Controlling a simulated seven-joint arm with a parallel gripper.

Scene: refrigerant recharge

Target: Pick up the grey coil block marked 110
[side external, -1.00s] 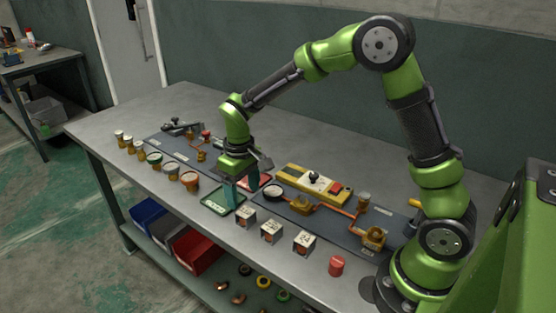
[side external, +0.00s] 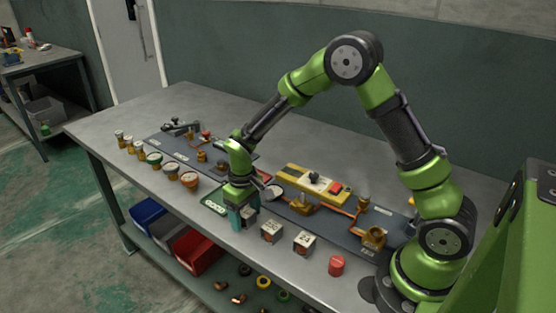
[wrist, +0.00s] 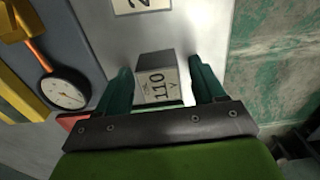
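The grey coil block marked 110 (wrist: 157,80) stands on the bench between the two teal fingers of my gripper (wrist: 160,68) in the wrist view. Its white face with the 110 is toward the camera. The fingers are apart, one on each side of the block, and a narrow gap shows on the right side. In the side view my gripper (side external: 243,216) is low at the front of the bench, and the block (side external: 249,217) is partly hidden by the fingers.
Two similar blocks stand to the right, one close (side external: 270,231) and one farther (side external: 304,242), with a red cylinder (side external: 337,266) beyond. A round gauge (wrist: 66,88) lies left in the wrist view. A green tray (side external: 214,201) is beside my gripper. The bench's front edge is close.

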